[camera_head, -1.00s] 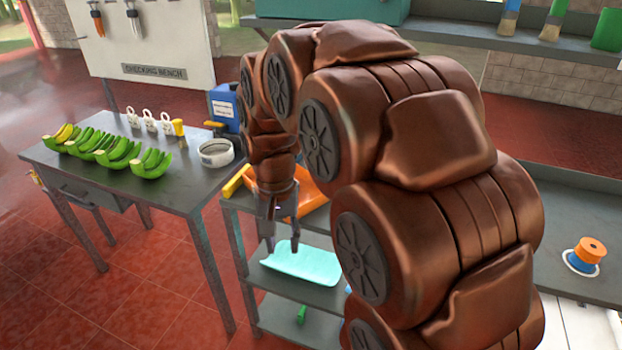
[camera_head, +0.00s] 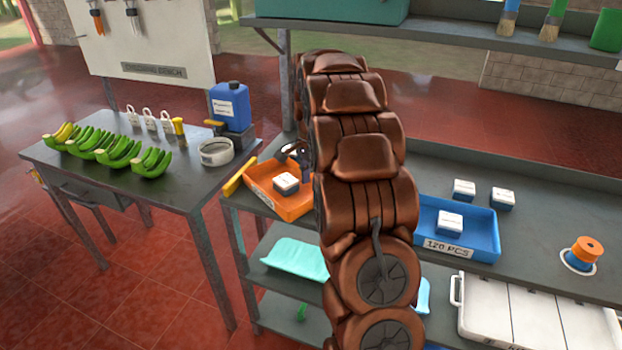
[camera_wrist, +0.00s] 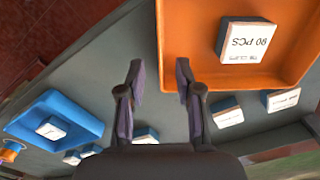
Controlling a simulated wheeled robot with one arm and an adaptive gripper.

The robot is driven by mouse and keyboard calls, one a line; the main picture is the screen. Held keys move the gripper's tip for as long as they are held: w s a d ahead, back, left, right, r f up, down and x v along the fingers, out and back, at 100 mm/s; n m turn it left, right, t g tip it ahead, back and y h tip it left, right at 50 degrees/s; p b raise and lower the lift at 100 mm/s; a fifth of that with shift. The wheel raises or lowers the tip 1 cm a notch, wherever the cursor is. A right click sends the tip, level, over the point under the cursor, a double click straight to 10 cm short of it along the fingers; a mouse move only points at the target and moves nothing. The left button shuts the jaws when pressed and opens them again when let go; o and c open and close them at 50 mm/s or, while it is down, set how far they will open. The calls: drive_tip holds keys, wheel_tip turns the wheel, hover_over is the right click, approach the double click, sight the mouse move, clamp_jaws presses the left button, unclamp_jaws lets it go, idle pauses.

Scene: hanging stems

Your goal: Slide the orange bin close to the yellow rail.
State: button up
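The orange bin (camera_head: 258,178) sits on the grey bench, with a white-topped box (camera_head: 286,184) inside it. The yellow rail (camera_head: 238,178) lies along the bench's left edge, just left of the bin; I cannot tell whether they touch. The orange bin (camera_wrist: 188,35) shows there, one wall edge appearing between the fingers. Contact is unclear. The rail is not visible in the wrist view.
A blue bin (camera_head: 484,243) labelled 120 PCS stands to the right, with small boxes (camera_head: 503,199) behind it. More small boxes (camera_wrist: 227,112) lie near the gripper. A turquoise tray (camera_head: 295,258) is on the shelf below. A table with bananas (camera_head: 152,162) stands left.

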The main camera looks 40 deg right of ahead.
sight(311, 200)
idle(0.3)
wheel_tip(311, 200, down, 6)
drive_tip(key=shift+s+r+p, duration=0.1)
drive_tip(key=shift+p, duration=1)
drive_tip(key=shift+f, duration=1)
clamp_jaws()
